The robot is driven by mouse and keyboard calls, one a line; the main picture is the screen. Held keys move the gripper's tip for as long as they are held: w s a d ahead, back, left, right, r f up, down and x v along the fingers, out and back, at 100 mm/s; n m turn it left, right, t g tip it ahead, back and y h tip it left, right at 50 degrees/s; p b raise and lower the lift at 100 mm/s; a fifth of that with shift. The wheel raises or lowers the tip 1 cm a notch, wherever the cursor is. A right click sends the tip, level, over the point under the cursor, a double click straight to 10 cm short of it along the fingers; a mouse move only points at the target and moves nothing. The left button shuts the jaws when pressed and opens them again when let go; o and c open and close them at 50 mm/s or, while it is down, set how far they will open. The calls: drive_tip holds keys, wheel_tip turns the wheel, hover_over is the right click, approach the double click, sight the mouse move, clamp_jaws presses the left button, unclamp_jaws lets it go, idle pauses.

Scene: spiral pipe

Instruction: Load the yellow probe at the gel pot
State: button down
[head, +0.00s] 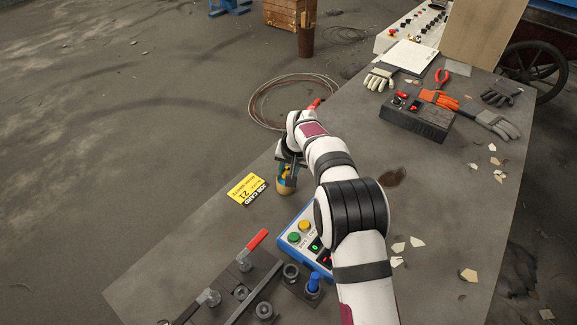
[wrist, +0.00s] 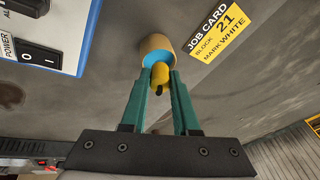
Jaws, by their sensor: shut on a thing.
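My gripper (head: 289,163) is shut on the yellow probe (wrist: 160,71), which sits between the green fingertips (wrist: 160,78). The gel pot (wrist: 153,43) is a small tan cup with blue gel inside. The probe is right at the pot's mouth in the wrist view, its far end against the blue; I cannot tell whether it touches the gel. In the head view the gel pot (head: 284,189) stands on the table directly below my gripper, and the fingers partly hide the probe.
The yellow job card (head: 248,190) lies left of the pot. A blue-and-white control box (head: 300,237) with buttons is close on the near side. A clamp fixture with a red handle (head: 257,239) and a blue piece (head: 313,281) in a holder are nearer. Gloves (head: 438,99) lie farther back.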

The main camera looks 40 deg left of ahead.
sight(288, 169)
drive_tip(key=shift+f, duration=0.65)
idle(1.7)
drive_tip(key=shift+r, duration=3.6)
drive_tip(key=shift+w+d+r, duration=0.15)
drive_tip(key=shift+w+d, duration=0.05)
drive_tip(key=shift+d, duration=0.05)
drive_tip(key=w+d+r+m, duration=0.1)
drive_tip(key=w+d+r, duration=0.15)
drive_tip(key=d, duration=0.55)
drive_tip(key=w+d+r+m, duration=0.1)
drive_tip(key=d+r, duration=0.3)
drive_tip(key=d, duration=0.3)
drive_tip(key=w+d+r, duration=0.2)
drive_tip(key=d+r, duration=0.1)
drive_tip(key=d, duration=0.5)
drive_tip(key=s+d+r+m, duration=0.1)
drive_tip(key=s+d+r, duration=0.1)
drive_tip(key=s+d, duration=0.2)
drive_tip(key=s+d+r+m, duration=0.1)
drive_tip(key=s+d, duration=0.3)
drive_tip(key=d, duration=0.6)
drive_tip(key=s+d+r+t+h, duration=0.1)
drive_tip(key=s+d, duration=0.3)
drive_tip(key=d, duration=0.4)
drive_tip(key=shift+s+r+m, duration=0.3)
drive_tip(key=shift+r+m, duration=0.1)
drive_tip(key=shift+r, duration=0.5)
